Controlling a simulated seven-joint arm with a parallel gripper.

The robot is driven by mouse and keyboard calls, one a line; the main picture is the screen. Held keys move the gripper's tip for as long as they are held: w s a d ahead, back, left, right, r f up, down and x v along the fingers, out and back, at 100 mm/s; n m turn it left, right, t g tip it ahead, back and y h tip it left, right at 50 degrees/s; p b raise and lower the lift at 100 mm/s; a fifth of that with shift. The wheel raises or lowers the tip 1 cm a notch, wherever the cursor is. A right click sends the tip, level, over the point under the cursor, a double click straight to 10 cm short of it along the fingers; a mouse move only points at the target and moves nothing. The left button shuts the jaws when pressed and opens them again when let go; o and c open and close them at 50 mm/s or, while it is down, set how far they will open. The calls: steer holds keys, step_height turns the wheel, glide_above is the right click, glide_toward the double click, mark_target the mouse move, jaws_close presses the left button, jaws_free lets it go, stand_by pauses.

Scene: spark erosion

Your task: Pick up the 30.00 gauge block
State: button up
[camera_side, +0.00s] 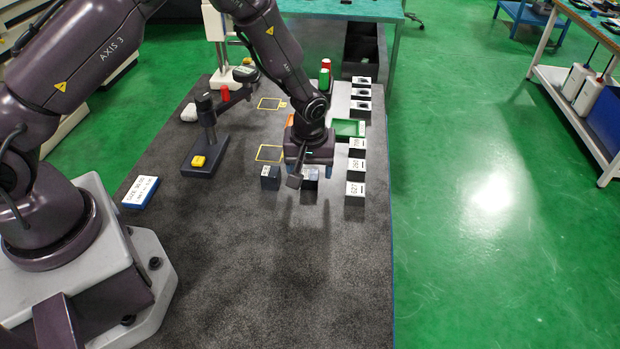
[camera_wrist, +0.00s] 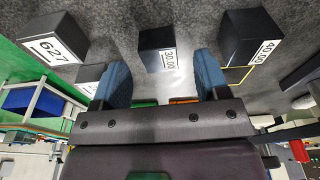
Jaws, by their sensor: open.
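The 30.00 gauge block (camera_wrist: 155,44) is a dark block with a white label, lying on the dark mat in the wrist view. It shows between my two blue fingers, beyond their tips. My gripper (camera_wrist: 161,62) is open and empty. In the side view my gripper (camera_side: 307,178) points down over the row of blocks. The 30.00 block (camera_side: 311,173) is partly hidden behind it there. I cannot tell the exact height of the fingertips above the block.
The 40.00 block (camera_wrist: 250,38) stands on one side, the 627 block (camera_wrist: 50,42) on the other. More labelled blocks (camera_side: 357,167) line the right edge near a green tray (camera_side: 348,128). A gauge stand (camera_side: 206,130) and a label block (camera_side: 141,191) are left. The front mat (camera_side: 270,270) is clear.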

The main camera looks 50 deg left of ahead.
steer(key=shift+w+a+f, duration=0.1)
steer(key=shift+f, duration=1.25)
steer(key=c, duration=1.2)
steer(key=shift+r, duration=0.15)
